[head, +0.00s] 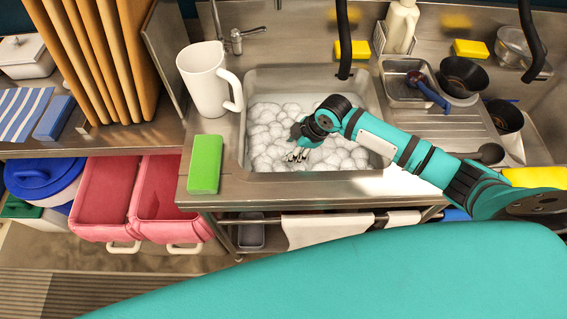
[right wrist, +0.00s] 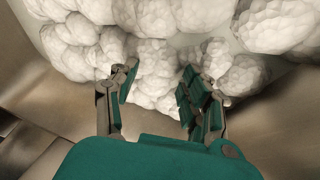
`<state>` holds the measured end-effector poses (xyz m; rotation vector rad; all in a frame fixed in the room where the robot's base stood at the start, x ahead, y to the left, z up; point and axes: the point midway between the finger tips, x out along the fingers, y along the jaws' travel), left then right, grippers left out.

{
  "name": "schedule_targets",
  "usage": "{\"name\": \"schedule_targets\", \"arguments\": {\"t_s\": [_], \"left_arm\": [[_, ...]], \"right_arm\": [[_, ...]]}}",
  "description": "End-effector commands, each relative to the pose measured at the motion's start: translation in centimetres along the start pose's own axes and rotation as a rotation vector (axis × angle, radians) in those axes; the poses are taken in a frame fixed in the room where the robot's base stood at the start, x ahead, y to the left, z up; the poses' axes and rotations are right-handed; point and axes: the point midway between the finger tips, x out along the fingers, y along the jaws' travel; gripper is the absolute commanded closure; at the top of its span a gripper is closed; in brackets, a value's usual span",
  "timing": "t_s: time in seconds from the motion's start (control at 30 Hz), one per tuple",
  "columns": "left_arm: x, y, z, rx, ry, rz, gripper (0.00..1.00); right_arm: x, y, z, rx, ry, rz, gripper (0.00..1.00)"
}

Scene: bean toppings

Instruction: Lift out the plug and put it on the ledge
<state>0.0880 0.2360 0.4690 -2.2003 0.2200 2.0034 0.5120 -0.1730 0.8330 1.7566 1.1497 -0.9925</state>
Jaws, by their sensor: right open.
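The sink (head: 371,100) is filled with white foam (head: 268,131), which covers its floor. I see no plug in either view; the foam may hide it. My right gripper (head: 298,154) reaches into the sink from the right, over the front part of the foam. In the right wrist view my right gripper (right wrist: 155,92) is open, its two fingers apart with only white foam (right wrist: 155,62) beyond and between them. The ledge (head: 232,188) is the steel front edge of the counter. My left gripper is in neither view.
A green block (head: 205,164) lies on the counter left of the sink, and a white pitcher (head: 204,80) stands behind it. A faucet (head: 238,40) is at the back left. Bowls (head: 463,76) and a steel tray (head: 398,92) stand right of the sink. Front ledge space is bare.

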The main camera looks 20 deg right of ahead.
Motion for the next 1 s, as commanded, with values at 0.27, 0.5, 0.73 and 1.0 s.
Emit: {"name": "schedule_targets", "arguments": {"t_s": [0.27,0.5,0.73,1.0], "left_arm": [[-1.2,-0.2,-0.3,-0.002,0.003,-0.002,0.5],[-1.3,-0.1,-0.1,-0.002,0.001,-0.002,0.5],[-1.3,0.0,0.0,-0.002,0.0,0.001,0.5],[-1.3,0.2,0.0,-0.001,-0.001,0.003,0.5]], "right_arm": [[3.7,-0.8,-0.5,0.004,-0.001,-0.004,0.52],[5.1,-0.8,-0.4,0.0,-0.001,-0.001,0.52],[5.1,-0.8,-0.4,0.001,-0.001,-0.001,0.63],[5.1,-0.8,-0.4,0.001,-0.001,-0.001,0.98]]}}
